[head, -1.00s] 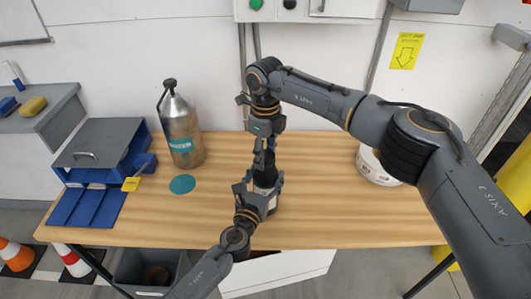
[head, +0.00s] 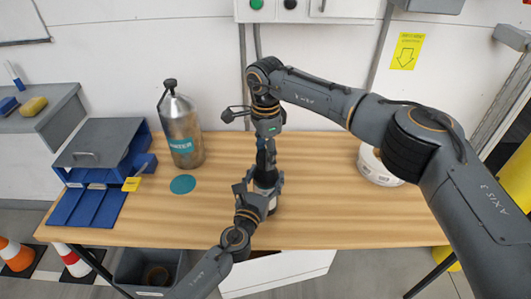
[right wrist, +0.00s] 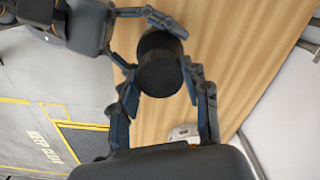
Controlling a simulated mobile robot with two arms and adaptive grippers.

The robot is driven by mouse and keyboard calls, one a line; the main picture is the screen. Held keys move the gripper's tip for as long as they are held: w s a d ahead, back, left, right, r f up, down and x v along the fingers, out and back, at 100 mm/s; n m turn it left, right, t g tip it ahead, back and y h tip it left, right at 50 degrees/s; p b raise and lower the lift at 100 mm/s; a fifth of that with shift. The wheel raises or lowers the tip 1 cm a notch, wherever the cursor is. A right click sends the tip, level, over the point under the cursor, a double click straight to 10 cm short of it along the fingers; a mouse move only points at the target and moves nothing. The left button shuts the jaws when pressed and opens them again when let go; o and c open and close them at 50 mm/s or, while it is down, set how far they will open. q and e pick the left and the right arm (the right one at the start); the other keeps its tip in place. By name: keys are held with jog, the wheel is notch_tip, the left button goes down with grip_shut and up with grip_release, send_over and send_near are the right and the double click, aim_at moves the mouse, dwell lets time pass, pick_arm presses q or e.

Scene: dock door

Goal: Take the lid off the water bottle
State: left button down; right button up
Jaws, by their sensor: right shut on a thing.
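A dark bottle (head: 271,206) with a pale band stands upright on the wooden table, mostly hidden by my grippers. My left gripper (head: 265,187) comes from the front and is shut around its body. My right gripper (head: 266,158) points straight down from above and is shut on the black lid (right wrist: 160,72) of the bottle. In the right wrist view the lid sits between the right fingers, with the left fingers (right wrist: 148,38) around the bottle beyond it. I cannot tell whether the lid is apart from the bottle.
A steel bottle (head: 182,128) with a teal label stands at the back left, behind a teal disc (head: 182,184). A blue organizer (head: 115,155) with a grey top is at the left. A white round container (head: 375,168) stands at the right. The table's front middle is clear.

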jog(key=shift+r, duration=0.15)
jog(key=shift+r, duration=0.95)
jog(key=shift+r, duration=2)
pick_arm(q)
jog(key=shift+c, duration=0.7)
grip_release()
